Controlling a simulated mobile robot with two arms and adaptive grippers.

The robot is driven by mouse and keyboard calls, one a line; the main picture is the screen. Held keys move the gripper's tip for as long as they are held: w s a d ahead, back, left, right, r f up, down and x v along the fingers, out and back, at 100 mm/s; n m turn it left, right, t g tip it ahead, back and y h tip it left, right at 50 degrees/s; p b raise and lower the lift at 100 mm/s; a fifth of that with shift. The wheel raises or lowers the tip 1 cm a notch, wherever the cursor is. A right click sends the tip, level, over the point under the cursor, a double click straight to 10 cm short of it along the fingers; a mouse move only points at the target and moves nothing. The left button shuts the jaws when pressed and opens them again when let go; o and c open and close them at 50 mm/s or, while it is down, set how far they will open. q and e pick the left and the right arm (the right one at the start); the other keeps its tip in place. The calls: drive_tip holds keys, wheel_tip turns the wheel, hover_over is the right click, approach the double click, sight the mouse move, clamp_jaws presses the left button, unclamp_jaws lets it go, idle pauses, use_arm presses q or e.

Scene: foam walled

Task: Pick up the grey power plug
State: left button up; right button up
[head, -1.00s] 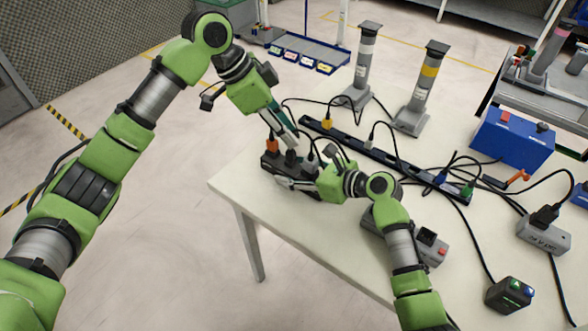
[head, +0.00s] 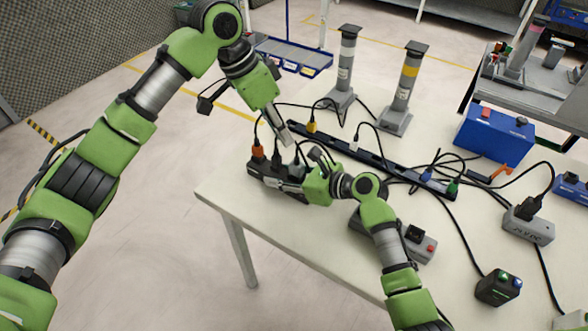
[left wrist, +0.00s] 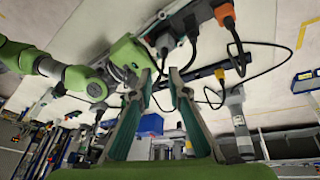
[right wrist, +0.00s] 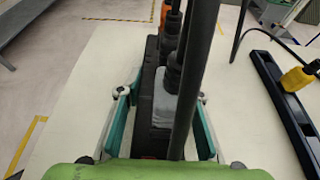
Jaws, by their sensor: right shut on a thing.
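The grey power plug (head: 297,171) stands in the right part of a black power strip (head: 262,170) near the table's far left edge. In the right wrist view the grey plug (right wrist: 164,98) stands between my fingers, its cord rising in front. My right gripper (right wrist: 158,92) has its fingers on both sides of the strip end and is shut on it. My left gripper (head: 285,138) is above and behind the strip, apart from the plug. In the left wrist view its fingers (left wrist: 160,74) are spaced apart and empty, near the grey plug (left wrist: 164,43).
An orange plug (head: 257,152) and a black plug (head: 276,160) share the strip. A long black cable rail (head: 370,158) lies behind. Two grey posts (head: 345,75) (head: 406,90) stand further back. Cables and a blue box (head: 495,135) fill the right side.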

sight(297, 149)
use_arm(q)
wheel_tip(297, 149, up, 4)
drive_tip(key=d+n+y, duration=0.3)
drive_tip(key=n+y, duration=0.1)
drive_tip(key=n, duration=0.4)
drive_tip(key=shift+t, duration=0.3)
wheel_tip(297, 149, down, 7)
drive_tip(key=shift+w+r, duration=0.1)
drive_tip(key=shift+r, duration=0.1)
drive_tip(key=shift+w+d+f, duration=0.1)
drive_tip(key=shift+w+f, duration=0.1)
drive_tip(key=shift+f, duration=0.7)
drive_tip(key=shift+w+d+f, duration=0.1)
drive_tip(key=shift+w+f, duration=0.05)
drive_tip(key=shift+f, duration=0.75)
drive_tip(key=shift+w+d+f, duration=0.1)
drive_tip(key=shift+w+f, duration=0.1)
drive_tip(key=shift+f, duration=0.7)
drive_tip(key=shift+c, duration=0.4)
clamp_jaws()
